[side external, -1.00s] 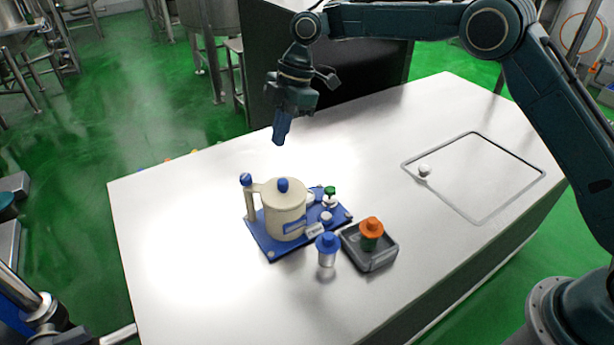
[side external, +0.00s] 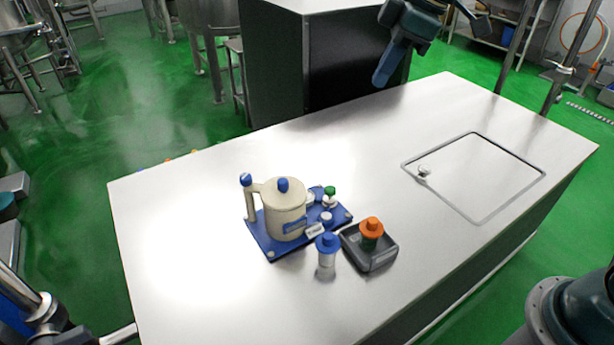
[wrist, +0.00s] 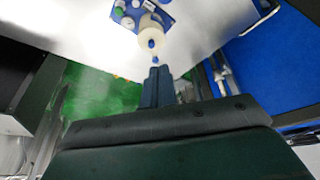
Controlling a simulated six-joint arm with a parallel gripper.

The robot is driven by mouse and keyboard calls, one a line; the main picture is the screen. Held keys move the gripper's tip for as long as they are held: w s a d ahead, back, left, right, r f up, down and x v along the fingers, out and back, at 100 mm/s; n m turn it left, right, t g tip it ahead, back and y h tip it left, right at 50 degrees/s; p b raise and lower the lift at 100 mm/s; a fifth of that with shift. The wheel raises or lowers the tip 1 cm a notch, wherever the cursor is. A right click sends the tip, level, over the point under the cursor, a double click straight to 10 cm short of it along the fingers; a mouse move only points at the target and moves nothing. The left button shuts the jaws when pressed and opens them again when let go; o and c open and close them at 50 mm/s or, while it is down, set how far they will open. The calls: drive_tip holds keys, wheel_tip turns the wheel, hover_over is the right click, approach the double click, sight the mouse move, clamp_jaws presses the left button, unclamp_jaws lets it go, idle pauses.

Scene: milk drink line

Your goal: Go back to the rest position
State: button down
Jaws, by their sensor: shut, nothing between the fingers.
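My gripper (side external: 383,75) is at the top of the side view, raised above the far edge of the white table (side external: 440,130). Its blue fingers are together and hold nothing. In the wrist view the shut fingers (wrist: 158,72) point toward the table. A cream jug-like vessel (side external: 284,215) with a blue knob stands on a blue base plate (side external: 272,250), well away from my gripper. It also shows in the wrist view (wrist: 150,27). Most of my arm is out of the side view.
A blue-capped bottle (side external: 327,258) stands in front of the plate. An orange-capped container (side external: 371,230) sits in a dark tray (side external: 388,256). A small green-capped item (side external: 330,194) is by the vessel. The table's far side is clear.

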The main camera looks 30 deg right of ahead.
drive_tip(key=s+d+f+m+t+h, duration=0.1)
drive_tip(key=s+d+m, duration=0.4)
drive_tip(key=s, duration=0.6)
drive_tip(key=s+d+f+m+t+h, duration=0.1)
drive_tip(key=s+d+f+m, duration=0.2)
drive_tip(key=s, duration=0.9)
drive_tip(key=d+m, duration=0.1)
drive_tip(key=d, duration=0.2)
drive_tip(key=shift+s+f+m+t+h, duration=0.2)
drive_tip(key=shift+s+m+t+h, duration=0.05)
drive_tip(key=shift+m+t+h, duration=0.15)
